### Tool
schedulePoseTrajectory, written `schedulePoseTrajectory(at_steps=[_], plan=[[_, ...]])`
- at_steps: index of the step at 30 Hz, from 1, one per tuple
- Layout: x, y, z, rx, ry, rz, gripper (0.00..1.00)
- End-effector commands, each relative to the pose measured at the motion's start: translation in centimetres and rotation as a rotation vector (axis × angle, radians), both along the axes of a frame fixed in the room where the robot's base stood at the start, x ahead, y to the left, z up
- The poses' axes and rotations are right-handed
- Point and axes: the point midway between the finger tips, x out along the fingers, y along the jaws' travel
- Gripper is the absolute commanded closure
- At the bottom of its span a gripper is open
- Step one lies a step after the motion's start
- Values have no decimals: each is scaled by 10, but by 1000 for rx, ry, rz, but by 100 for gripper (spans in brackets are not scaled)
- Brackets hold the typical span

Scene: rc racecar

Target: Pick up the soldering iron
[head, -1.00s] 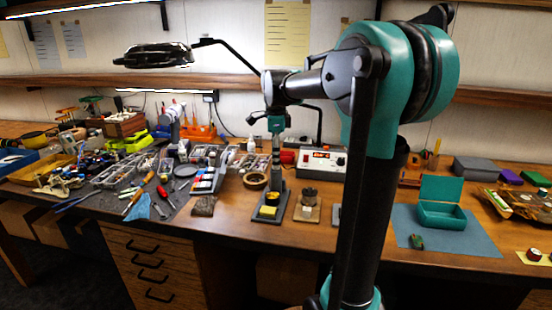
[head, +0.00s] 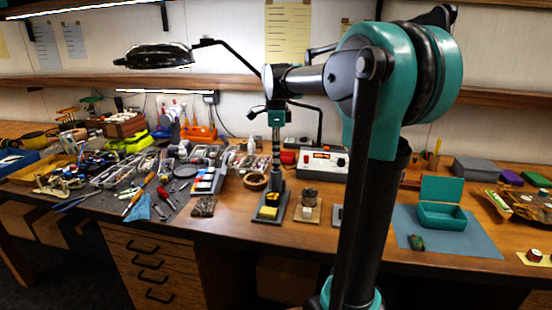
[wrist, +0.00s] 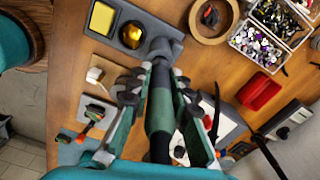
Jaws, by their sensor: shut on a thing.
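The soldering iron has a dark green handle in the wrist view (wrist: 160,112), and its lower part shows in the head view (head: 276,145). My gripper (wrist: 157,88) is shut on the handle, with one finger on each side. In the head view my gripper (head: 277,118) is above the soldering stand. The iron points down, close to upright, over the grey stand (head: 268,212) with its yellow sponge. The stand also shows in the wrist view (wrist: 160,28). I cannot tell whether the tip is clear of the stand's holder.
A white soldering station (head: 321,162) stands behind, to the right. A brown tape roll (head: 255,181) lies left of the stand, and a small wooden base with a jar (head: 308,205) is to its right. A lamp arm (head: 235,55) reaches overhead. Tools crowd the bench's left.

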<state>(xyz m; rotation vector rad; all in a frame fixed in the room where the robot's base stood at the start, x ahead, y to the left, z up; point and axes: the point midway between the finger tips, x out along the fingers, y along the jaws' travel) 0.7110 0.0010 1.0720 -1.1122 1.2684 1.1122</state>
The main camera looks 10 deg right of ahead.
Motion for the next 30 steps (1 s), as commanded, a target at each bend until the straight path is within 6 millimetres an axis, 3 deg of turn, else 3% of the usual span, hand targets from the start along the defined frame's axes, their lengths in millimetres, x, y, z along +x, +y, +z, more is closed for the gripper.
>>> schedulePoseTrajectory(at_steps=[21,30], plan=[[0,0,145,0,0,0,100],[0,0,178,0,0,0,100]])
